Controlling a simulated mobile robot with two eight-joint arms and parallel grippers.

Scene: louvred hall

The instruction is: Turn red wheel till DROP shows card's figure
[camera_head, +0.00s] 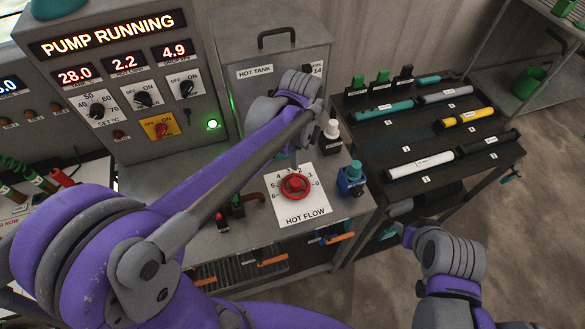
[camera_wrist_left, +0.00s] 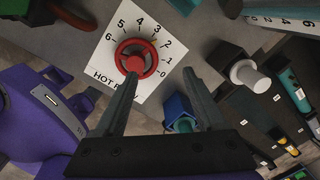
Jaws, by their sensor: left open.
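The red wheel (camera_head: 294,186) sits on a white HOT FLOW plate (camera_head: 310,208) numbered 0 to 6. In the left wrist view the wheel (camera_wrist_left: 136,62) has a small yellowish mark near its rim, towards 2 to 3. My left gripper (camera_wrist_left: 160,78) is open above the plate, one finger overlapping the wheel's edge, the other to the right; contact cannot be told. The right-hand panel display (camera_head: 174,50) reads 4.9; its small label looks like DROP. I cannot pick out a card with certainty. My right gripper (camera_head: 406,235) is at lower right, its jaws unclear.
A blue bottle-like fitting (camera_head: 351,180) and a black block with a white knob (camera_head: 331,137) stand right of the wheel. The HOT TANK (camera_head: 262,55) rises behind. A dark rack (camera_head: 430,130) holds coloured cylinders.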

